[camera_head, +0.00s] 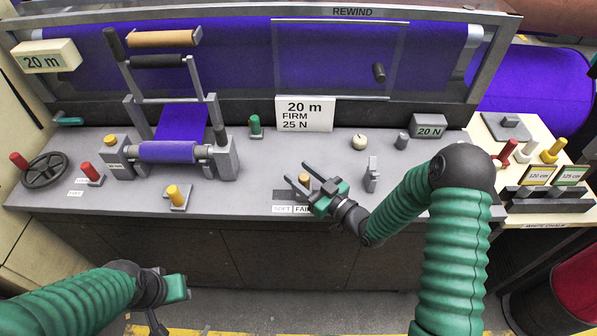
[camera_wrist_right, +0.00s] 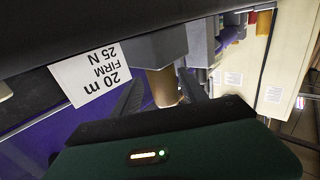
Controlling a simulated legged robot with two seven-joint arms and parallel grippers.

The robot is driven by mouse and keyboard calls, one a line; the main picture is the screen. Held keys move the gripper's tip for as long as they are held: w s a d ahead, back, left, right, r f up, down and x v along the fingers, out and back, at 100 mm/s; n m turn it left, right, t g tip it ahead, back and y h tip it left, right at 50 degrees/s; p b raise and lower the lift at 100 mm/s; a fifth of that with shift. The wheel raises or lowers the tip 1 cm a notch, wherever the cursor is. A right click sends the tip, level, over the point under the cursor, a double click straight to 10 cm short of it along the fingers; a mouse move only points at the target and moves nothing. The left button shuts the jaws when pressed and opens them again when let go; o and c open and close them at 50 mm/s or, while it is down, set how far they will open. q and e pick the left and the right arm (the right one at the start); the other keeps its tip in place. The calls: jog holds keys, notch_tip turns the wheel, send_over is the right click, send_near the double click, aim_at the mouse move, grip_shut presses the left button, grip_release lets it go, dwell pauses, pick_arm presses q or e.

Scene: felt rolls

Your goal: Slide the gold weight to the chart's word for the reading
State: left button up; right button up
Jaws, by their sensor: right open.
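The gold weight (camera_head: 304,178) stands on the grey bench at the front edge, by a strip of word labels (camera_head: 291,209); "SOFT" and part of a second word show, and my right gripper hides the rest. My right gripper (camera_head: 307,184) is open, its fingers on either side of the weight. In the right wrist view the gold cylinder (camera_wrist_right: 162,86) shows between the two fingers, below a grey block. A white card (camera_head: 305,114) behind reads "20 m FIRM 25 N". My left gripper (camera_head: 176,289) hangs in front of the bench, away from everything; its jaws are unclear.
A grey block (camera_head: 429,126) reads "20 N". A small grey upright post (camera_head: 371,175) stands right of my right gripper. A yellow-topped knob (camera_head: 177,196), a green knob (camera_head: 255,126) and a purple roll stand (camera_head: 168,151) are to the left. A side table (camera_head: 520,205) is at right.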

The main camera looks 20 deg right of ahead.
jog(key=shift+w, duration=0.4)
jog(key=shift+a, duration=0.65)
jog(key=shift+a+r, duration=0.1)
jog(key=shift+a, duration=0.05)
jog(key=shift+c, duration=1)
jog(key=c, duration=0.5)
jog(key=shift+d, duration=0.4)
grip_shut()
jog(key=shift+a+f, duration=0.15)
jog(key=shift+f, duration=0.05)
